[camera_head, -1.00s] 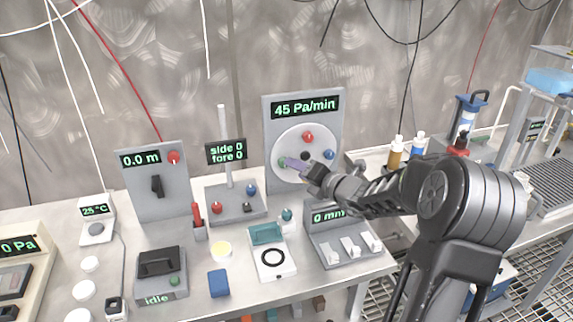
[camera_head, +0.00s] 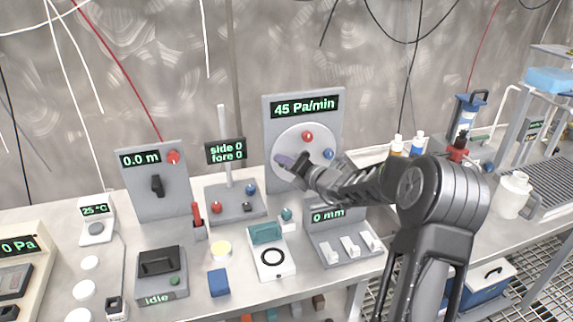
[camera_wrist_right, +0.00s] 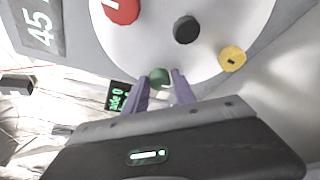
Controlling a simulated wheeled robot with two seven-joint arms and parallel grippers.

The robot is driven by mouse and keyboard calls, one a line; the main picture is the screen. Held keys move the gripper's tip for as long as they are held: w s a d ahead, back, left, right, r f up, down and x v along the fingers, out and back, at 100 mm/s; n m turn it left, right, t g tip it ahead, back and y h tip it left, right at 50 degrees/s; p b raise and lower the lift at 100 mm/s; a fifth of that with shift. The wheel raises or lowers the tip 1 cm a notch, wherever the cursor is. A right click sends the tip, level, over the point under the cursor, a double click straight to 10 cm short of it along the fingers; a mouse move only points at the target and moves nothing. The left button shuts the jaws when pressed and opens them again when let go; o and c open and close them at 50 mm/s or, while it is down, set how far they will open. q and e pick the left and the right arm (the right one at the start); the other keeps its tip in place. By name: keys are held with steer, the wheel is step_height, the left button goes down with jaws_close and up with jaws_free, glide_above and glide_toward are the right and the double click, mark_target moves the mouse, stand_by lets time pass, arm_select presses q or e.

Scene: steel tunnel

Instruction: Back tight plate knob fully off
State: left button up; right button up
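The tight plate is a round white dial (camera_head: 290,140) on a grey upright panel (camera_head: 334,108) under a "45 Pa/min" display (camera_head: 304,106). It carries a red knob (camera_head: 307,137) at top and a blue knob (camera_head: 329,154) at right. The wrist view also shows a black centre knob (camera_wrist_right: 187,29), a yellow knob (camera_wrist_right: 232,58) and a green knob (camera_wrist_right: 160,77). My right gripper (camera_head: 284,162) is at the dial's left edge, its purple fingers apart on either side of the green knob; contact is unclear. In the head view my gripper hides the green knob. My left gripper is not in view.
A post with a "side 0 fore 0" display (camera_head: 226,151) stands just left of the panel. A "0 mm" unit (camera_head: 346,250) with white levers sits below my right arm. Bottles (camera_head: 418,143) and a white jug (camera_head: 514,194) stand on the right bench.

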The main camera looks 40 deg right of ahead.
jaws_close()
stand_by(0.3)
steer(key=shift+w+a+f+n+g+h+b, duration=0.15)
steer(key=shift+n+h+b, duration=1.95)
steer(key=shift+n+b, duration=2)
steer(key=shift+s+a+f+n+g+h+b, duration=0.15)
steer(key=shift+n+h+b, duration=1.95)
steer(key=shift+n+b, duration=2)
steer(key=shift+w+a+f+n+h+b, duration=0.15)
steer(key=shift+n+h+b, duration=1.95)
steer(key=shift+n+b, duration=2)
steer(key=shift+r, duration=0.1)
